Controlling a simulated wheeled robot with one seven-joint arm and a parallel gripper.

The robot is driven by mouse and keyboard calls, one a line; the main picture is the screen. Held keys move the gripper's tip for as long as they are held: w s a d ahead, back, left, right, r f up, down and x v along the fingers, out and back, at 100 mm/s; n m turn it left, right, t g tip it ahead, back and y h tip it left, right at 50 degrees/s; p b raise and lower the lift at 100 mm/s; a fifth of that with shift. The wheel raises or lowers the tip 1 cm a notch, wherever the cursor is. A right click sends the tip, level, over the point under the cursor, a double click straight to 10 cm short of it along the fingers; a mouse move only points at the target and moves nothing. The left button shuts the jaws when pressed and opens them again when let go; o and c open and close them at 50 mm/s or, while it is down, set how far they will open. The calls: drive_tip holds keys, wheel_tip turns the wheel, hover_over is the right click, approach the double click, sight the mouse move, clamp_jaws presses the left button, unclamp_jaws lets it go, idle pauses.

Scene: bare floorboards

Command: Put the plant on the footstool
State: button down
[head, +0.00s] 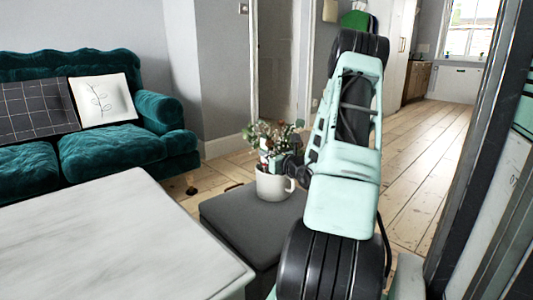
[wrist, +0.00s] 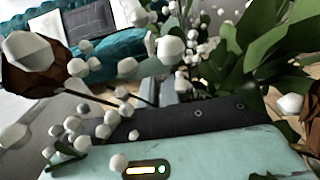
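The plant (head: 272,183) is a white mug-shaped pot with a handle, green leaves and pale and reddish blooms. In the head view its pot appears over the far part of the dark grey footstool (head: 235,218), upright; I cannot tell whether it rests there or hangs just above. My gripper (head: 280,165) is at the plant's foliage, above the pot rim. In the wrist view leaves (wrist: 265,50) and white berries crowd around my gripper (wrist: 182,90). They hide the fingertips, so I cannot see whether it is open or shut.
A pale table (head: 110,240) fills the front left, close beside the footstool. A teal sofa (head: 110,150) with two cushions stands behind it. A dark frame (head: 480,150) stands at the right. Bare floorboards (head: 425,170) lie open toward the back right.

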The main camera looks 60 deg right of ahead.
drive_tip(key=c, duration=2)
unclamp_jaws()
drive_tip(key=shift+f, duration=0.15)
drive_tip(key=o, duration=0.4)
